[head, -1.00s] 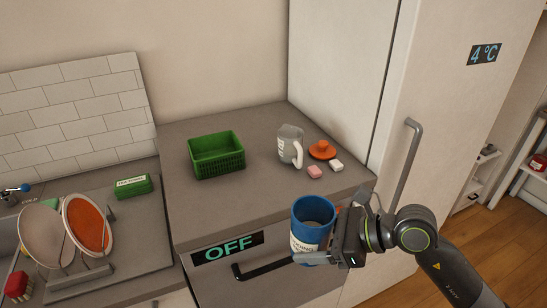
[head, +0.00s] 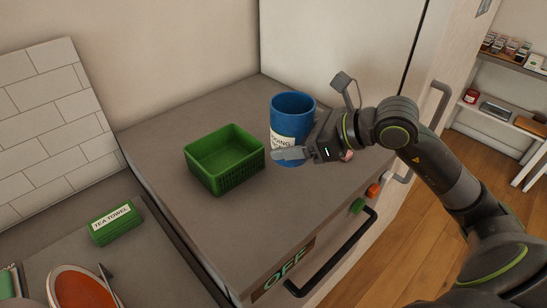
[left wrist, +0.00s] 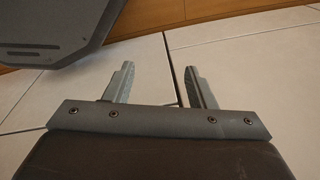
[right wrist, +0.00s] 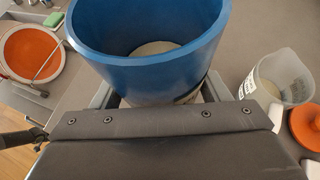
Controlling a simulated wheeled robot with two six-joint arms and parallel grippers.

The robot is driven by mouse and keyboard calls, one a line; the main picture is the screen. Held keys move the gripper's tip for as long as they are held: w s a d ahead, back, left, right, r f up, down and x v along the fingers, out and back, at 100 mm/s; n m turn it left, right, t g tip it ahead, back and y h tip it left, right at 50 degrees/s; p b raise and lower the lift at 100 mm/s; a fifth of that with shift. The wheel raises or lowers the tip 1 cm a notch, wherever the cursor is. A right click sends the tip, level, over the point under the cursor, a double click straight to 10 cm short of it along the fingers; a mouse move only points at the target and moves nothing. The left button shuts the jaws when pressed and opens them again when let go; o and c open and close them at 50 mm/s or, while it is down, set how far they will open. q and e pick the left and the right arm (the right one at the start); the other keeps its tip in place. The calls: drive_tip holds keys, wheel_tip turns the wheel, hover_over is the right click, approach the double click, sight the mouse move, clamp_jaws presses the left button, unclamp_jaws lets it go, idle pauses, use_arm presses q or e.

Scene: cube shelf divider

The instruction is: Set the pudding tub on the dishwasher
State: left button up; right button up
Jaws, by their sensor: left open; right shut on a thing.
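The pudding tub (head: 291,106) is a blue open-topped tub with a white label. It is upright at the dishwasher top (head: 230,222), right of the green basket; I cannot tell whether its base touches the surface. My right gripper (head: 292,152) is shut on it, with the fingers around its lower part. In the right wrist view the tub (right wrist: 150,45) fills the upper middle and pale contents show inside. My left gripper (left wrist: 160,85) shows only in the left wrist view, open and empty above floor tiles or panels.
A green basket (head: 224,160) stands left of the tub. In the right wrist view a jug (right wrist: 282,78) and an orange lid-like object (right wrist: 305,126) stand close to the right. A tea towel (head: 115,222) lies on the counter at left. The front of the dishwasher top is bare.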

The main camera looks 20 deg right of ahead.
drive_tip(key=f, duration=0.5)
drive_tip(key=shift+s+d+p, duration=0.3)
drive_tip(key=shift+d+p, duration=0.05)
wheel_tip(320, 180, down, 4)
drive_tip(key=shift+w+a+r, duration=0.1)
drive_tip(key=shift+a, duration=0.05)
drive_tip(key=shift+f, duration=0.3)
use_arm(q)
drive_tip(key=shift+s+d+r, duration=0.2)
drive_tip(key=shift+d+r, duration=0.05)
drive_tip(key=shift+r, duration=0.5)
use_arm(e)
drive_tip(key=shift+f, duration=0.2)
use_arm(q)
drive_tip(key=shift+f, duration=0.15)
use_arm(e)
drive_tip(key=o, duration=1.6)
